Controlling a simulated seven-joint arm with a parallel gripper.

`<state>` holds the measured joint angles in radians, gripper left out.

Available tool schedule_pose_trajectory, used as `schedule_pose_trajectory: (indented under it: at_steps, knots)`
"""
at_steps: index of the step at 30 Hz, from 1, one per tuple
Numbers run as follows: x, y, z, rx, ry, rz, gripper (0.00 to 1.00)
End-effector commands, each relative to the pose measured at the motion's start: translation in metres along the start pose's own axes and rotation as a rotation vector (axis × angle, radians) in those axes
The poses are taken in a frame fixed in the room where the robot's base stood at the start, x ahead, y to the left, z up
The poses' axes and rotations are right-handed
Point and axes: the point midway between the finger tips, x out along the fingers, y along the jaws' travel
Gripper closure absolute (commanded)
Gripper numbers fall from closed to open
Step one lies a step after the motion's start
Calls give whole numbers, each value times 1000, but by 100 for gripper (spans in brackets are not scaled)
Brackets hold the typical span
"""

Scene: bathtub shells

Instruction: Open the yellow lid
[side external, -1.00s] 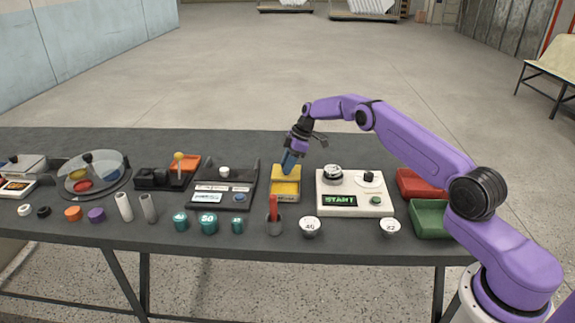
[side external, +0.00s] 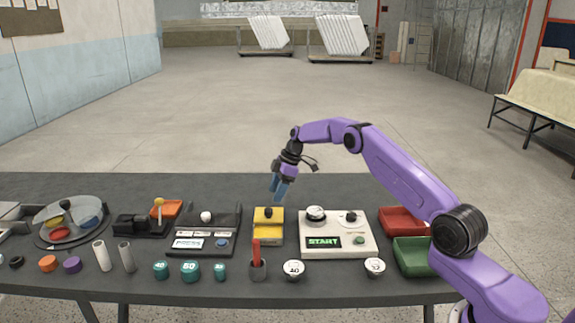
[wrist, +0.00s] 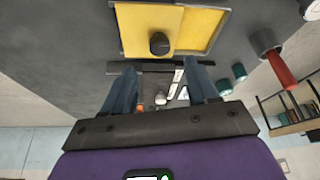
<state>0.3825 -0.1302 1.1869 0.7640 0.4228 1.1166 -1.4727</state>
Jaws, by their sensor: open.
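The yellow lid (side external: 262,216) with a dark round knob (side external: 268,212) is on the small yellow box (side external: 268,239) in the middle of the table. In the wrist view, the lid (wrist: 140,22) is a flat yellow panel with the knob (wrist: 159,43) near its edge. A line separates it from a yellow strip beside it; I cannot tell whether the lid is fully seated. My gripper (side external: 279,197) is above the box's far side, blue fingers pointing down. In the wrist view my gripper (wrist: 162,78) is open, fingers well apart, with nothing held between them.
A white START panel (side external: 365,243) is right of the box, and a dark console (side external: 228,220) is left. A grey cup (side external: 257,270) with a red stick stands in front. Red (side external: 400,222) and green (side external: 412,256) trays are farther right. The table behind the box is clear.

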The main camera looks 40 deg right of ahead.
Motion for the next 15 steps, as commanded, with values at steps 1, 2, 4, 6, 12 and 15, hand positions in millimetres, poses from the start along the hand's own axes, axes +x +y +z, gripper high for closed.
schedule_pose_trajectory:
  at_steps: [1, 2, 4, 6, 12, 15]
  knots:
    - [-13, 1, 0, 0, 1, 5, 42]
    - [-19, 1, 0, 0, 0, 4, 42]
    - [-34, 1, 0, -1, 0, 5, 42]
    - [-49, 1, 0, -2, 0, 5, 42]
    - [-84, 0, 0, -1, 0, 4, 42]
    - [-96, 1, 0, -1, 0, 3, 42]
